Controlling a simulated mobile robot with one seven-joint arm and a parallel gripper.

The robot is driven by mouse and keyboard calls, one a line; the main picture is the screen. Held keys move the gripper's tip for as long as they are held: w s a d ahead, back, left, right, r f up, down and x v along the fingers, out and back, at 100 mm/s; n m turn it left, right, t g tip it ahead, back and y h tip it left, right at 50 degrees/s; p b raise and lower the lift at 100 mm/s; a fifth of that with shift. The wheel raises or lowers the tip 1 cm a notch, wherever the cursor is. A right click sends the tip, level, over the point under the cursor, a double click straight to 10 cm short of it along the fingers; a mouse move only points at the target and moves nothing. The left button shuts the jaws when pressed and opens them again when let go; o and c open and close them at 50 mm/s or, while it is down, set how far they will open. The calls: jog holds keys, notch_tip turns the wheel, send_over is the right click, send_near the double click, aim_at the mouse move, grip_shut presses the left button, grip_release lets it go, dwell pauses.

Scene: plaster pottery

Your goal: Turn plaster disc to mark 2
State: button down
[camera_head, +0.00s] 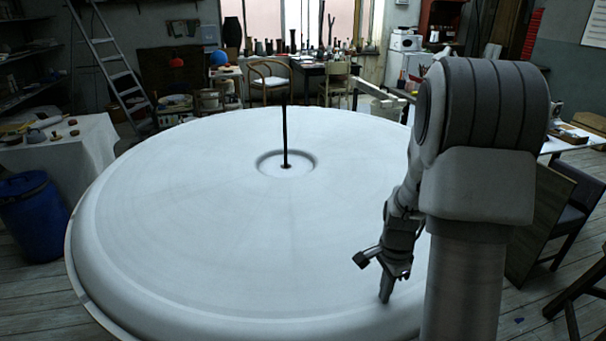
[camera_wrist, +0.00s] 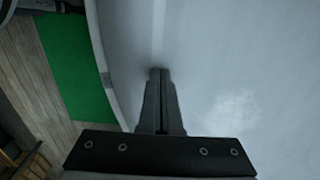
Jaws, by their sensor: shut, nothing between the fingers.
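The plaster disc (camera_head: 200,225) is a large, round, pale grey-white slab with a raised rounded rim. A thin dark rod (camera_head: 285,135) stands upright in the recess at its middle. No numbered mark can be made out on it. My gripper (camera_head: 385,298) is over the right front part of the disc, pointing down, close to the rim. In the wrist view the fingers (camera_wrist: 160,75) are together with nothing between them, their tips close to the disc surface (camera_wrist: 240,60). I cannot tell for certain whether they touch it.
A blue barrel (camera_head: 35,215) and a cloth-covered table (camera_head: 65,150) stand at the left. A ladder (camera_head: 110,65) leans behind. A dark chair (camera_head: 570,215) stands at the right. The wrist view shows a green patch (camera_wrist: 75,65) on the plank floor beyond the disc edge.

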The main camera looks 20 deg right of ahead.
jog(key=shift+d, duration=0.15)
jog(key=shift+w+d+f, duration=0.1)
jog(key=shift+w+d, duration=0.1)
jog(key=shift+d, duration=1.15)
jog(key=shift+w+d, duration=0.2)
jog(key=shift+d, duration=1.1)
jog(key=shift+w+d+f, duration=0.1)
jog(key=shift+w+d, duration=0.1)
jog(key=shift+d, duration=1.55)
jog(key=shift+a+f, duration=0.1)
jog(key=shift+f, duration=0.05)
jog(key=shift+w+d, duration=0.25)
jog(key=shift+d, duration=0.65)
jog(key=shift+w+d, duration=0.25)
jog(key=shift+d, duration=0.65)
jog(key=shift+w+d+f, duration=0.1)
jog(key=shift+w+d, duration=0.2)
jog(key=shift+d, duration=0.6)
jog(key=shift+w+d, duration=0.25)
jog(key=shift+d, duration=0.65)
jog(key=shift+w+d, duration=0.15)
jog(key=shift+d, duration=0.3)
